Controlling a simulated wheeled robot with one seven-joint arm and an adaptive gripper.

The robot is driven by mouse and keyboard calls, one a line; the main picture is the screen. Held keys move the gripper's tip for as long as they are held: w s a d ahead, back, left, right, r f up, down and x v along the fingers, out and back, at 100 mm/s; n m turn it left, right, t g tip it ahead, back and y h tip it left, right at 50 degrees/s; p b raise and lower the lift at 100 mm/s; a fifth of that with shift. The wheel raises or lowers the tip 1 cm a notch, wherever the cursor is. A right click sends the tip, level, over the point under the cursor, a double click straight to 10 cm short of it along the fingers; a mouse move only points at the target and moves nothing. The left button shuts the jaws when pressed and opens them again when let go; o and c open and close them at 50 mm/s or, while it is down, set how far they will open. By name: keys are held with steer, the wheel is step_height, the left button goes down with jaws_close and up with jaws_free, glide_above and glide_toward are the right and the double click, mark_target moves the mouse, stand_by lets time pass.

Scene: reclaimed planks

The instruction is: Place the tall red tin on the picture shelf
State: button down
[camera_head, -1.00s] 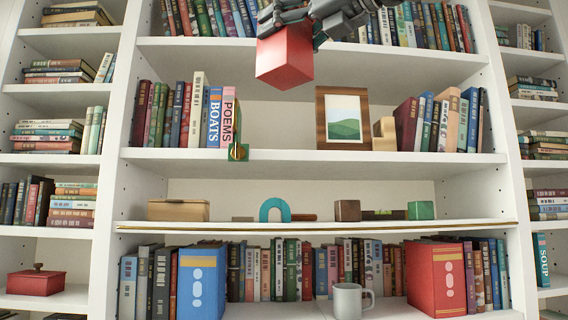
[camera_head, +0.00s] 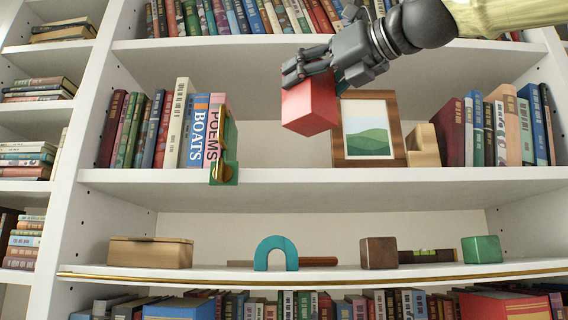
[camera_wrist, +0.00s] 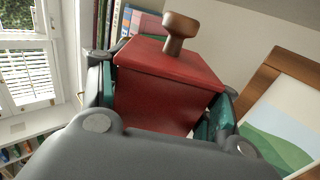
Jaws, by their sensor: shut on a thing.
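The tall red tin (camera_head: 311,107) is held in my gripper (camera_head: 322,78), which is shut on its sides. In the wrist view the tin (camera_wrist: 165,85) sits between the green-padded fingers, with a brown knob on its lid. In the head view it hangs tilted, its underside showing, above the level of the picture shelf (camera_head: 300,180). It appears just left of the framed picture (camera_head: 370,128) and slightly in front of its edge. I cannot tell how far it is over the shelf board.
Left on this shelf stand books (camera_head: 170,130) with a green-and-brass bookend (camera_head: 225,155). A wooden block (camera_head: 422,146) and more books (camera_head: 500,125) are right of the picture. The shelf is free between bookend and picture. A teal arch (camera_head: 275,252) stands one shelf below.

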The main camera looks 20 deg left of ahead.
steer(key=w+a+f+p, duration=0.1)
steer(key=w+a, duration=0.2)
steer(key=w, duration=0.1)
steer(key=w+a+f+p, duration=0.2)
steer(key=w+a, duration=0.1)
steer(key=w, duration=0.1)
steer(key=w+a+f+p, duration=0.1)
steer(key=w+a, duration=0.2)
steer(key=w, duration=0.1)
steer(key=shift+w+f+p, duration=0.15)
steer(key=shift+f+p, duration=0.2)
steer(key=shift+p, duration=0.05)
steer(key=shift+a, duration=0.1)
stand_by(0.5)
steer(key=shift+c, duration=1.8)
jaws_free()
steer(key=shift+f, duration=0.2)
